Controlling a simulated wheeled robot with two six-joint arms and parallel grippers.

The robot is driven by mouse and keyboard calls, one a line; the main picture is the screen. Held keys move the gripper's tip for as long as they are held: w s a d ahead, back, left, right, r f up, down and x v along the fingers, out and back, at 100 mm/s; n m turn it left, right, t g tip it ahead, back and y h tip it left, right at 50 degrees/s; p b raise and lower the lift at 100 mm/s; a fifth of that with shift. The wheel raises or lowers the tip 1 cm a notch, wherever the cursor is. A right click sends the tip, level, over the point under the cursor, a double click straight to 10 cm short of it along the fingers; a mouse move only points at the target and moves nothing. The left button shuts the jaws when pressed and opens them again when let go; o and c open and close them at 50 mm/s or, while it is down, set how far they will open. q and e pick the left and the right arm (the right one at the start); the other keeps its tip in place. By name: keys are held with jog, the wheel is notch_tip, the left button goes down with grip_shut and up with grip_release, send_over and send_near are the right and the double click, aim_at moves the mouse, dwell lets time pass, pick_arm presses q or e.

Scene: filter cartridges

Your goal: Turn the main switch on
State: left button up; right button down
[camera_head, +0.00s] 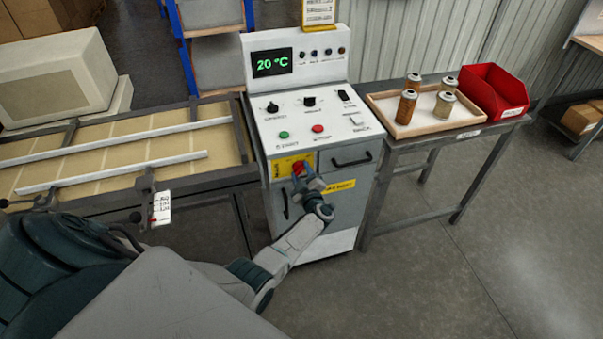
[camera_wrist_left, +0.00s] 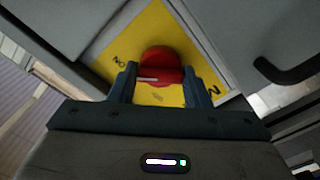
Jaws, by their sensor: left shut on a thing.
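The main switch is a red rotary knob (camera_head: 298,168) on a yellow plate (camera_head: 281,167) on the front of the grey control cabinet (camera_head: 338,207). In the left wrist view the red knob (camera_wrist_left: 161,66) shows between the two fingers, with a pale mark line across it. My left gripper (camera_head: 302,175) is at the knob, and its fingers (camera_wrist_left: 168,84) are shut on it. The yellow plate (camera_wrist_left: 150,35) behind it carries dark lettering, partly covered by the gripper. My right gripper is in neither view.
The cabinet's display (camera_head: 272,63) reads 20 °C. Knobs and buttons sit on its sloped top. A black drawer handle (camera_head: 351,161) is right of the switch. At right, a table holds a wooden tray (camera_head: 376,103) with several cartridges and a red bin (camera_head: 506,87). A framed bench (camera_head: 236,137) stands at left.

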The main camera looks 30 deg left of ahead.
pick_arm(q)
jog(key=shift+f, duration=0.1)
jog(key=o, duration=1)
jog(key=b+v, duration=0.1)
jog(key=v, duration=1)
jog(key=shift+w, duration=0.1)
